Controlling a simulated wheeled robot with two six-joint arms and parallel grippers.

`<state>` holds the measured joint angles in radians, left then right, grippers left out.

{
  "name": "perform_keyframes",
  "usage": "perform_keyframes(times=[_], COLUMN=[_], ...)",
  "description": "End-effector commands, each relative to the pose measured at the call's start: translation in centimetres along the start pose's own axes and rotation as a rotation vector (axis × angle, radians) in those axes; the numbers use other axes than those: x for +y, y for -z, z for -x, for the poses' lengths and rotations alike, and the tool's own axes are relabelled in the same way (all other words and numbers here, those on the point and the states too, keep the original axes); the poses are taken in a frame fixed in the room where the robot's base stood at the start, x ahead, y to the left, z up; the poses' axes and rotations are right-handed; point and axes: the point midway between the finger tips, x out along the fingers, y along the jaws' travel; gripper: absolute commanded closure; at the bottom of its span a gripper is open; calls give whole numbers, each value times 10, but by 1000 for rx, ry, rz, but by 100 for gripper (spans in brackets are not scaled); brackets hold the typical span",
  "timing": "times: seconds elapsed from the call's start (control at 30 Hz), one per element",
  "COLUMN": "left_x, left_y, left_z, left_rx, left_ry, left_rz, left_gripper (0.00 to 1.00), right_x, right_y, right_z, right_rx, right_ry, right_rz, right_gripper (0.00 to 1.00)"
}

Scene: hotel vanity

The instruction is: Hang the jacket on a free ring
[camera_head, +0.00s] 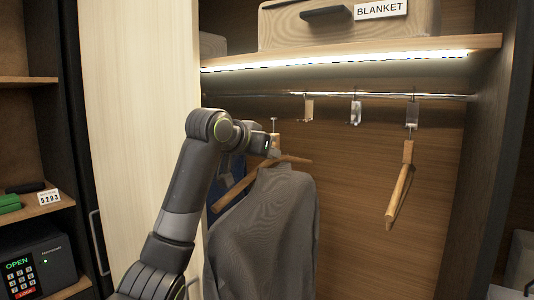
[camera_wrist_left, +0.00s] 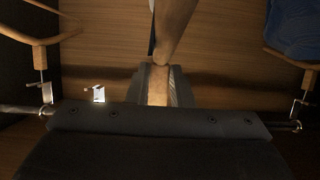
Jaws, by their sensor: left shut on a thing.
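A grey jacket (camera_head: 268,225) hangs from a wooden hanger (camera_head: 292,159) whose metal hook (camera_head: 274,124) points up. My left gripper (camera_head: 270,146) is shut on this hanger near its neck, left of the free rings and below the rail. The wrist view shows my left gripper's fingers (camera_wrist_left: 156,85) closed around the wooden hanger (camera_wrist_left: 174,28). Two empty rings hang on the rail: a left one (camera_head: 308,109) and a middle one (camera_head: 355,111). One empty ring (camera_wrist_left: 98,93) shows in the wrist view. My right gripper is out of view.
The right ring (camera_head: 411,115) holds an empty wooden hanger (camera_head: 400,187). A blue garment (camera_head: 226,182) hangs behind my arm; it also shows in the wrist view (camera_wrist_left: 293,30). The rail (camera_head: 384,96) runs under a lit shelf (camera_head: 480,43). A pale door panel (camera_head: 137,120) stands left.

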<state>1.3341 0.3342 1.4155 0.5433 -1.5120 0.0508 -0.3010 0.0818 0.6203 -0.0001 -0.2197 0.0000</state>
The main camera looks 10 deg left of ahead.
Motion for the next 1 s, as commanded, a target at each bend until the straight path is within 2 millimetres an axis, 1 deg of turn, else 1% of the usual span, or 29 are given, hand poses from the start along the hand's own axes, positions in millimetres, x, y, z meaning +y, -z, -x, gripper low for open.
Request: perform_keyframes(times=[0.03, 0.27, 1.0], left_x=[0, 0, 0], left_y=[2, 1, -13], left_z=[1, 3, 35], left_rx=[5, 6, 7], left_ry=[0, 1, 1], left_rz=[-2, -2, -2], left_gripper=[100, 100, 100], right_x=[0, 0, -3], right_y=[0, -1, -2], right_z=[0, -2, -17], right_rx=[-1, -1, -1], right_ry=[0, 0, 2], right_rz=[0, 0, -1], right_gripper=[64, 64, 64])
